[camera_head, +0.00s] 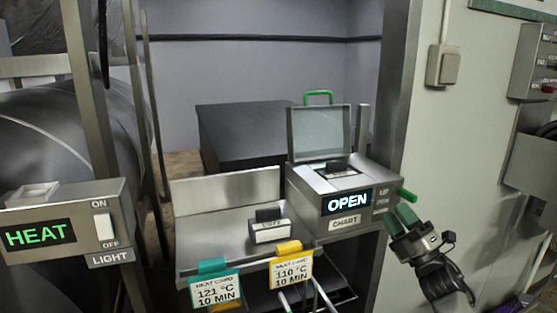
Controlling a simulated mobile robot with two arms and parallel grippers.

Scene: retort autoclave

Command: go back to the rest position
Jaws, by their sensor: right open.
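My right gripper (403,219) is at the lower right, with green fingertips, beside the right side of the chart box (345,224). It is open, and I see nothing held in it. My left gripper is not in view.
A steel shelf (219,232) left of the box carries a small labelled block (270,230). A green-topped 121 °C card (214,287) and a yellow-topped 110 °C card (291,267) hang at its front. A HEAT panel (68,225) is at left. A wall (440,140) stands right.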

